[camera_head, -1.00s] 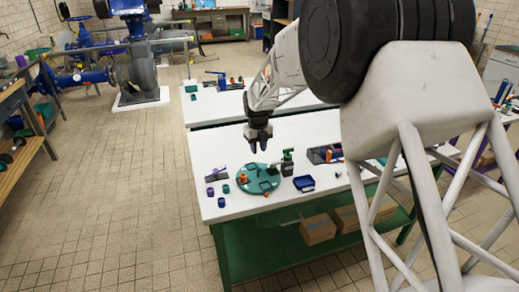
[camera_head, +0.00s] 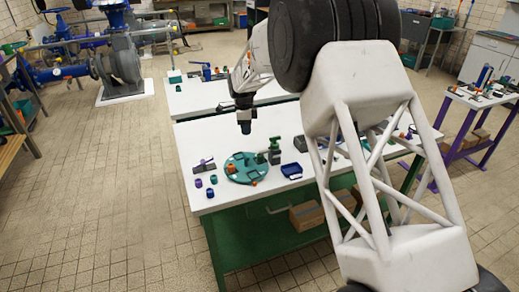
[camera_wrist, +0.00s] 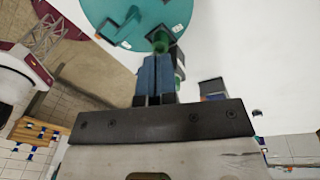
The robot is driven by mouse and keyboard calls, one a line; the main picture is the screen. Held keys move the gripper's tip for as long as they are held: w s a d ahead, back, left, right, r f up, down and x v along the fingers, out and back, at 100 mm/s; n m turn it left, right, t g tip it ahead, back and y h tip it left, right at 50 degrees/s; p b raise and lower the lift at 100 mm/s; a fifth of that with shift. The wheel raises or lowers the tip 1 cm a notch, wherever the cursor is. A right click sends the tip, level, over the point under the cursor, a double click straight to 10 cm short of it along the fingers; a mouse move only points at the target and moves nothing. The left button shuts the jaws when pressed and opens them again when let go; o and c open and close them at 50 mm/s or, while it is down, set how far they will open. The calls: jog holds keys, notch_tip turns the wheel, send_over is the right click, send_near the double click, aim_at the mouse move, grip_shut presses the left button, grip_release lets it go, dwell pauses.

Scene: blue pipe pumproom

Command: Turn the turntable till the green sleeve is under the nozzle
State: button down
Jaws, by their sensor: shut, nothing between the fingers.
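The turntable (camera_head: 240,176) is a flat teal disc on the white table in the head view. An orange piece (camera_head: 231,168) stands on its left part. My gripper (camera_head: 246,130) points down above the disc's far side, shut and empty. In the wrist view the shut blue fingers (camera_wrist: 156,72) lie in front of a green part (camera_wrist: 161,42), and the disc (camera_wrist: 95,12) fills the top. I cannot tell which part is the green sleeve or which lies under the nozzle.
Another white table (camera_head: 205,98) stands behind.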

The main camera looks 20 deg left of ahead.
jog(key=w+a+f+n+g+h, duration=0.1)
jog(key=w+n, duration=0.3)
jog(key=n, duration=0.8)
jog(key=w+a+f+n+g+h, duration=0.1)
jog(key=w+n, duration=0.4)
jog(key=n, duration=0.7)
jog(key=shift+a, duration=0.15)
jog(key=shift+w, duration=0.1)
jog(key=shift+f, duration=0.1)
jog(key=x, duration=1)
jog(key=shift+s+d+r, duration=0.2)
jog(key=shift+s+d, duration=0.45)
jog(key=shift+d, duration=0.35)
jog(key=shift+s+d+f, duration=0.1)
jog(key=shift+s+d, duration=0.45)
jog(key=shift+d, duration=0.15)
